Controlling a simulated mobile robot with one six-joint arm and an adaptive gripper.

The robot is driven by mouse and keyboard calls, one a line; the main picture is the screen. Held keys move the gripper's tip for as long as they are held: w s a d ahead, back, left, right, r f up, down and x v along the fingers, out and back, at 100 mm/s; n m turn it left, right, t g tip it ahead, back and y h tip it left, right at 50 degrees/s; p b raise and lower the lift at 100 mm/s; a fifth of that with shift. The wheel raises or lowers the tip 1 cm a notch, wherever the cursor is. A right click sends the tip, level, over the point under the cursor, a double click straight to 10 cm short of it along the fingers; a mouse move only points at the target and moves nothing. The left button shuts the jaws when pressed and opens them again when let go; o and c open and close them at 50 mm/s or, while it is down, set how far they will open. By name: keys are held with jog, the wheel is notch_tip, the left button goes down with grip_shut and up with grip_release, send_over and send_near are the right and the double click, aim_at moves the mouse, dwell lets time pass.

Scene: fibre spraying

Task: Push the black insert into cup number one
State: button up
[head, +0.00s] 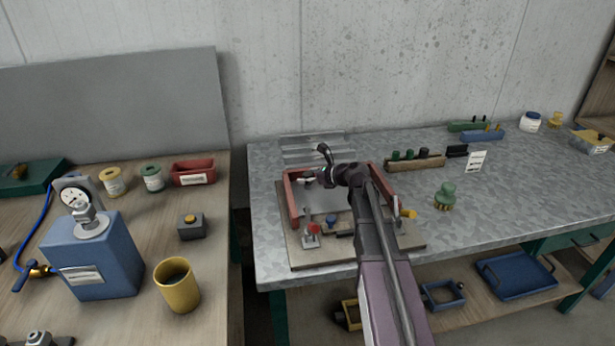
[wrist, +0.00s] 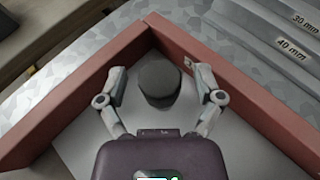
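My gripper (head: 308,178) is over the back left part of the red-framed fixture on the metal bench. In the wrist view my gripper (wrist: 161,92) is open, with one finger on each side of a black round piece (wrist: 158,82). There is a visible gap between the piece and each finger. This piece looks like the black insert and stands near the corner of the red frame (wrist: 85,90). Whether it sits in a cup cannot be told, and no number one shows. In the head view my arm and gripper hide it.
Grey steps (wrist: 275,40) marked 30 mm and 40 mm lie behind the frame. A red-knobbed clamp (head: 312,235) stands at the fixture's front left. A wooden rack (head: 415,163) with dark and green plugs and a green stamp (head: 446,194) are to the right.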

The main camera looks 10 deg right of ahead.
aim_at(308, 173)
jog(key=shift+r, duration=0.1)
dwell(0.3)
notch_tip(308, 173, up, 9)
jog(key=p, duration=0.9)
dwell(1.0)
